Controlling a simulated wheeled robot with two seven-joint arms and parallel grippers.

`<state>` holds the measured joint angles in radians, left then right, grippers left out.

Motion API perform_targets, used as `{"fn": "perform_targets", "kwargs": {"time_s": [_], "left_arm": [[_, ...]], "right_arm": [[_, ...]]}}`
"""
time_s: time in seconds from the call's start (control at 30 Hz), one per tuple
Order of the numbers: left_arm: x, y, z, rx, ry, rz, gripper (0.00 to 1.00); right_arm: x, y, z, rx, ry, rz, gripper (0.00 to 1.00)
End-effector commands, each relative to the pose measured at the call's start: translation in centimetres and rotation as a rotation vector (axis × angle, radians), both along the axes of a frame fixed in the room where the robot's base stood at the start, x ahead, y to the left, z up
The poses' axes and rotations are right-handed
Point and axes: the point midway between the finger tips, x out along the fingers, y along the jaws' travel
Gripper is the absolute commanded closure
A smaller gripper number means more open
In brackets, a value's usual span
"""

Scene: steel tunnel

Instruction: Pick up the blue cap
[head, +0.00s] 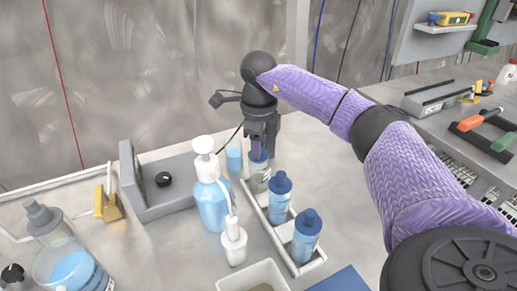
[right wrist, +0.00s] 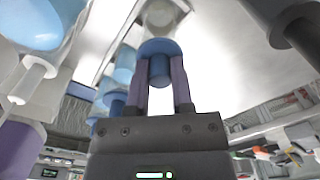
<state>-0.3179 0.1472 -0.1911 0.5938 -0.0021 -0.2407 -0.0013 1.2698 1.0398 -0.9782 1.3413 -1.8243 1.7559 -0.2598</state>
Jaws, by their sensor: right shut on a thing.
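My right gripper (head: 259,150) reaches down from above at the far end of a narrow white rack (head: 266,219). It is shut on the blue cap (head: 258,158), which shows between the two fingers in the right wrist view (right wrist: 159,60). A clear bottle (head: 259,180) stands in the rack directly below the cap. I cannot tell whether the cap still touches the bottle's neck. Two blue bottles with dark blue caps, one in the middle (head: 280,198) and one at the near end (head: 306,236), stand in the same rack. My left gripper is not in view.
A grey device (head: 160,185) is farther left. A pale bin (head: 252,279) and blue mat (head: 341,282) lie in front.

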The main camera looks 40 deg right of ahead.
Motion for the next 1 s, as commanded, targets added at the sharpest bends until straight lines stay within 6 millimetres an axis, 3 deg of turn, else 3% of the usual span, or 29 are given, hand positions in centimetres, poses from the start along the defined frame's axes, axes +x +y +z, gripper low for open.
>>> {"fn": "perform_targets", "kwargs": {"time_s": [0.33,0.7,0.8,1.0], "left_arm": [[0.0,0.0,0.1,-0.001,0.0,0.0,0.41],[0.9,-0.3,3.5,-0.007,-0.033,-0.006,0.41],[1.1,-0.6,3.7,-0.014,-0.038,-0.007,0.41],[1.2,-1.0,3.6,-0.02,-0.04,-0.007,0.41]], "right_arm": [[0.0,0.0,0.2,0.0,-0.001,0.0,1.0],[0.0,0.0,9.0,0.001,-0.004,-0.001,1.0],[0.0,0.0,10.0,0.001,-0.002,0.0,1.0],[0.0,0.0,10.0,0.001,0.0,0.0,1.0]]}}
